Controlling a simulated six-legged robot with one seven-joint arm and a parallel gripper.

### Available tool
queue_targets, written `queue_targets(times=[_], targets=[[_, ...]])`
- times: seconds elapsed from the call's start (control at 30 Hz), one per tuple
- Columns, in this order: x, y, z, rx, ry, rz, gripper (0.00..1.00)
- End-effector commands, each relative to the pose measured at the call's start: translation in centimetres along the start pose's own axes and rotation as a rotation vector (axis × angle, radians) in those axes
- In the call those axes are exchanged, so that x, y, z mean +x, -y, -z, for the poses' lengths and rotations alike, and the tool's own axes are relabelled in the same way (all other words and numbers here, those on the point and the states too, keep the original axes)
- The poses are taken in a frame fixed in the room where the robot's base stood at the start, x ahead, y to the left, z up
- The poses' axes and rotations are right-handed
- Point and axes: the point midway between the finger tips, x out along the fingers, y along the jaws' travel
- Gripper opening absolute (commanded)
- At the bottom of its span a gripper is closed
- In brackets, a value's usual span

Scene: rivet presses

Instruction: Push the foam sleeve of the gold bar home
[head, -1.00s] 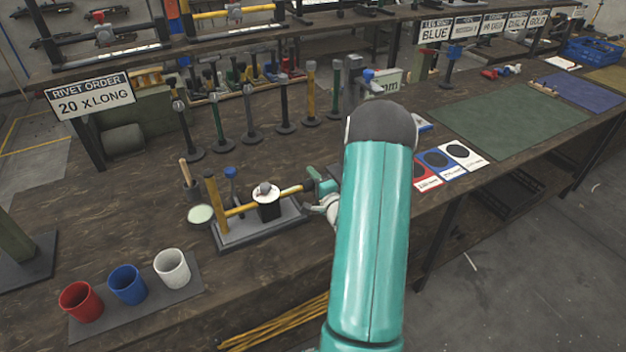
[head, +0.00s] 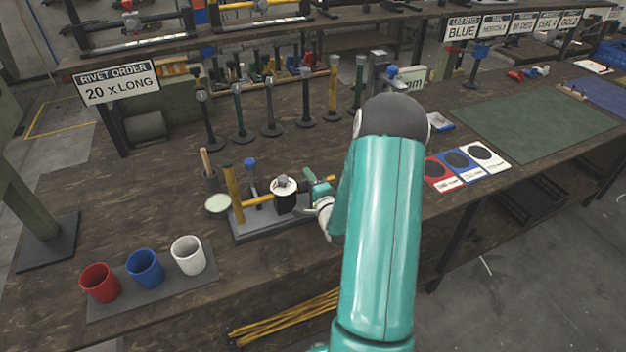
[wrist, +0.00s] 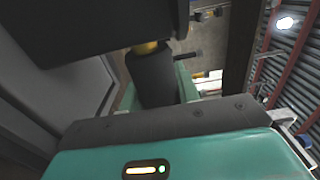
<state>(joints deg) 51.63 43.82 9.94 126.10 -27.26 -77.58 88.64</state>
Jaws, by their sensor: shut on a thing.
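The gold bar (head: 259,202) lies level in a grey-based stand (head: 264,231) on the bench, through or behind a black block with a white top (head: 285,202). My gripper (head: 318,187) is at the bar's right end, close beside the black block. In the wrist view a dark, round foam sleeve (wrist: 152,78) sits between my jaws, and a little of the gold bar (wrist: 145,48) shows at its far end. My gripper is shut on the sleeve. In the head view the sleeve is mostly hidden by my gripper, and I cannot tell how it sits against the block.
A gold post (head: 232,190) and a blue-topped post (head: 251,176) stand by the stand's left end. Red (head: 100,283), blue (head: 145,269) and white (head: 188,256) cups are at front left. Several upright tools stand behind. Coloured cards (head: 461,166) lie right of my arm.

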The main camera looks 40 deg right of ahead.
Motion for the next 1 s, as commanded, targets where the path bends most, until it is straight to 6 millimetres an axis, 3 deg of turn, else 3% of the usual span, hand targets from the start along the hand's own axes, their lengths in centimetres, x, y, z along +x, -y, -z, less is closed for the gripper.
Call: queue_targets(times=[0.03, 0.13, 0.43, 0.57, 1.0], targets=[[0.0, -0.1, -0.3, 0.002, 0.006, -0.001, 0.34], [0.0, 0.0, -0.2, 0.002, 0.005, -0.001, 0.54], [-0.1, 0.0, -0.1, 0.001, 0.002, -0.001, 0.55], [-1.0, -0.1, 0.0, 0.001, 0.000, -0.003, 0.55], [-10.0, -0.1, 0.0, 0.001, 0.000, -0.004, 0.55]])
